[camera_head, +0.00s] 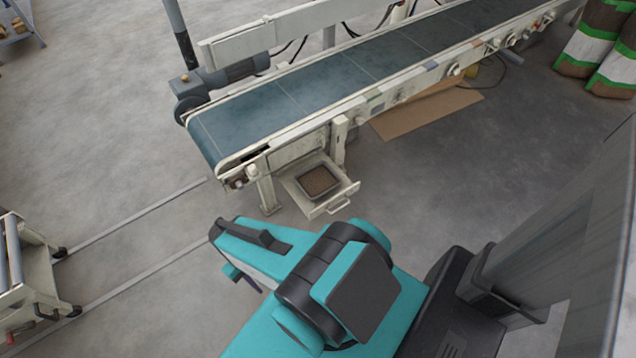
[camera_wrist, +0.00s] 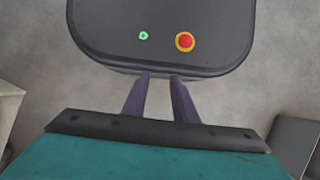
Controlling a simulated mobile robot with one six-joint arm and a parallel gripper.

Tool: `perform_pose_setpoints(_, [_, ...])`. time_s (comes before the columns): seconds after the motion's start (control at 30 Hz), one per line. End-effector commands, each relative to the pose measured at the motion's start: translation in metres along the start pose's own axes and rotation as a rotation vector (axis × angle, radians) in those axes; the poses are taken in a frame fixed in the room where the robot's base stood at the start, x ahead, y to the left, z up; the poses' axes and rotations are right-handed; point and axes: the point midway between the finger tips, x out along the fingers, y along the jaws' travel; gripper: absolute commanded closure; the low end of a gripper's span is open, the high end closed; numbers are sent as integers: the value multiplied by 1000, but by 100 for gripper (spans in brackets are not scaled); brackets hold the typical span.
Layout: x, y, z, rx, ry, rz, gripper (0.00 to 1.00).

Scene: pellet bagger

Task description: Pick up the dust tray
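The dust tray (camera_head: 324,196) is a small, shallow, square tray with a grey rim and a layer of brown material in it. It sits in a pulled-out cream drawer (camera_head: 334,201) under the near end of the conveyor, in the head view. The drawer's front has a handle. My gripper shows in the wrist view (camera_wrist: 161,80) with its two dark fingers apart and nothing between them. In the head view the fingers (camera_head: 252,284) are mostly hidden by my arm, left of and nearer than the drawer, well apart from the tray. The tray is not in the wrist view.
The conveyor (camera_head: 290,95) with its blue belt runs above and behind the drawer, its leg (camera_head: 266,195) just left of it. Flat cardboard (camera_head: 425,115) lies behind. A cart (camera_head: 30,270) stands at left, bags (camera_head: 590,50) at far right.

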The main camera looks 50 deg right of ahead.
Motion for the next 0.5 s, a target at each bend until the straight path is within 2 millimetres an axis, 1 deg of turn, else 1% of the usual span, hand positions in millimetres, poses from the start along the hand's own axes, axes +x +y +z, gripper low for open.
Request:
perform_pose_setpoints(0.03, [2,3,-10,8,10,-15,74])
perform_pose_setpoints(0.07, [2,4,-14,13,16,-25,74])
perform_pose_setpoints(0.17, [-1,14,-32,25,41,-60,74])
perform_pose_setpoints(0.37, [-9,47,-68,49,105,-134,74])
perform_pose_setpoints(0.5, [-16,75,-90,66,155,-179,74])
